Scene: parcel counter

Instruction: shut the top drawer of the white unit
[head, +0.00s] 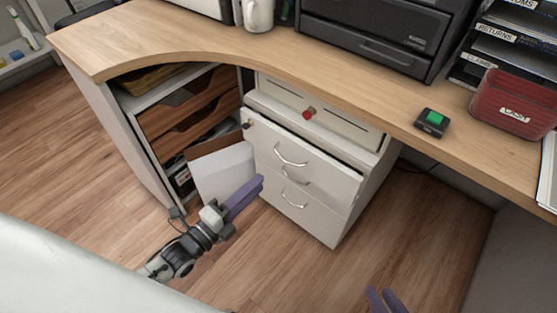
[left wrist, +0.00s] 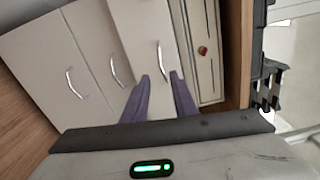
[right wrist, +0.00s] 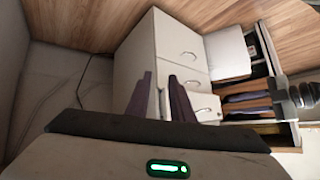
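The white unit (head: 345,208) stands under the wooden counter. Its top drawer (head: 268,142) is pulled part way out, with a dark gap behind its front and a curved metal handle on it. The two drawers below look flush. My left gripper (head: 261,182) is in front of the unit, low and left of its handles, apart from the drawer front. In the left wrist view its fingers (left wrist: 159,75) are apart and empty, pointing towards the top drawer (left wrist: 143,30). My right gripper (head: 378,291) is low at the right, open and empty. The right wrist view shows the unit (right wrist: 140,48) ahead.
A pale panel with a red knob (head: 308,113) sits above the drawer. A shelf with wooden trays (head: 180,105) and a white panel (head: 225,172) stand left of the unit. The counter (head: 240,50) overhangs it. The floor (head: 430,225) right of the unit is clear.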

